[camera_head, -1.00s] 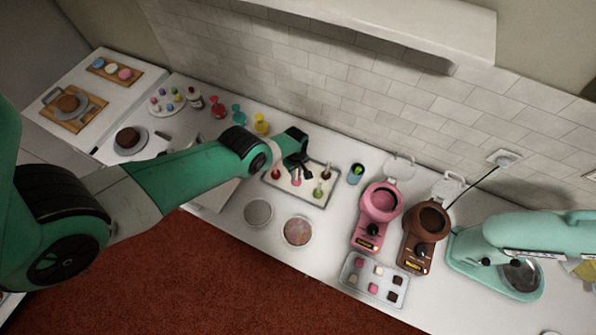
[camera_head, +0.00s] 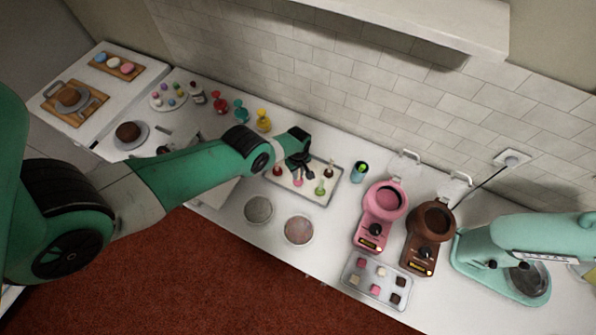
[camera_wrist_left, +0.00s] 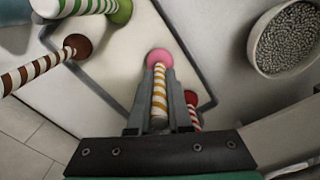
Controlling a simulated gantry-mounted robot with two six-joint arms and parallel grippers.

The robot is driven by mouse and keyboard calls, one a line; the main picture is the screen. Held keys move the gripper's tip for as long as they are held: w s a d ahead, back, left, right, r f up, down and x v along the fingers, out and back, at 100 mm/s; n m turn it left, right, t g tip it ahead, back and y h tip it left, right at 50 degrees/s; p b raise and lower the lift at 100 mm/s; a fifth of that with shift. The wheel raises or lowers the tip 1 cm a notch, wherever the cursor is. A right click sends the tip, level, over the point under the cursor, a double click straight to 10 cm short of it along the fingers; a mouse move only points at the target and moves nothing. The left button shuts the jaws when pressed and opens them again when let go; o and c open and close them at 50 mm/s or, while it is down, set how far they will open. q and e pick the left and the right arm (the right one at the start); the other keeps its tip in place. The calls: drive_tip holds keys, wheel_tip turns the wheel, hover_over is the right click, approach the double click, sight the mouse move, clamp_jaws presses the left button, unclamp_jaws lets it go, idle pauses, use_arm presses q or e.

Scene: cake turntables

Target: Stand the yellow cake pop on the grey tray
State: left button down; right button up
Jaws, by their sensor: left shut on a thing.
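The yellow cake pop (camera_wrist_left: 159,58) has a pink ball and a yellow-and-white striped stick. My left gripper (camera_wrist_left: 160,78) is shut on its stick, with the ball down past the fingertips. In the head view my left gripper (camera_head: 298,163) is over the grey tray (camera_head: 335,188), and the pink ball (camera_head: 298,182) shows just below it, over the tray's pale floor. I cannot tell whether the ball touches the tray. My right gripper is not in view.
Other cake pops stand ball-down on the tray: a green one (camera_head: 320,190), a brown one (camera_head: 329,173) and a red one (camera_head: 278,170). Two round bowls (camera_head: 258,209) (camera_head: 299,230) are in front.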

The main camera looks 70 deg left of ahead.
use_arm(q)
drive_tip(key=shift+f, duration=0.3)
drive_tip(key=c, duration=0.8)
unclamp_jaws()
drive_tip(key=shift+o, duration=0.2)
drive_tip(key=shift+r, duration=0.1)
wheel_tip(320, 180, up, 8)
drive_tip(key=p, duration=0.7)
drive_tip(key=shift+f, duration=0.3)
